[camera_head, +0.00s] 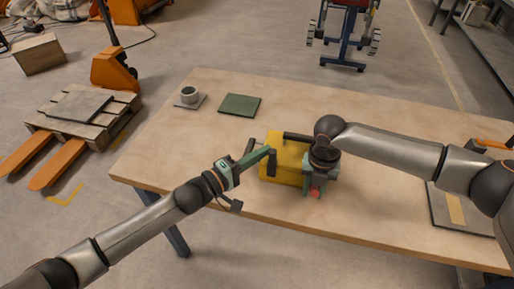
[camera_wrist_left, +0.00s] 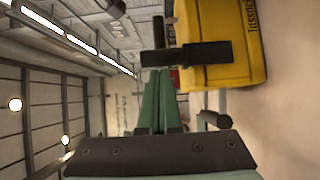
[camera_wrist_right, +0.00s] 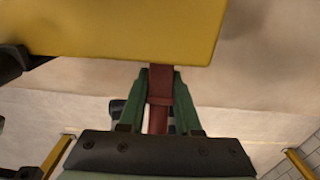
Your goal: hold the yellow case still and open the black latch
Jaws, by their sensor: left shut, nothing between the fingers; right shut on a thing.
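The yellow case (camera_head: 283,168) stands on the wooden table near its front edge; it also shows in the left wrist view (camera_wrist_left: 222,30) and the right wrist view (camera_wrist_right: 120,30). The black latch (camera_wrist_left: 200,54) is a dark bar on the case; in the head view it shows at the case's left end (camera_head: 272,163). My left gripper (camera_wrist_left: 156,74) is shut and empty, its tips at the latch; I cannot tell whether they touch. My right gripper (camera_wrist_right: 161,72) is shut on a dark red block (camera_wrist_right: 160,85) beside the case. My right arm hides part of the case.
A dark board (camera_head: 450,212) lies at the right. A pallet (camera_head: 85,110) with an orange pallet jack (camera_head: 113,70) stands on the floor at left.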

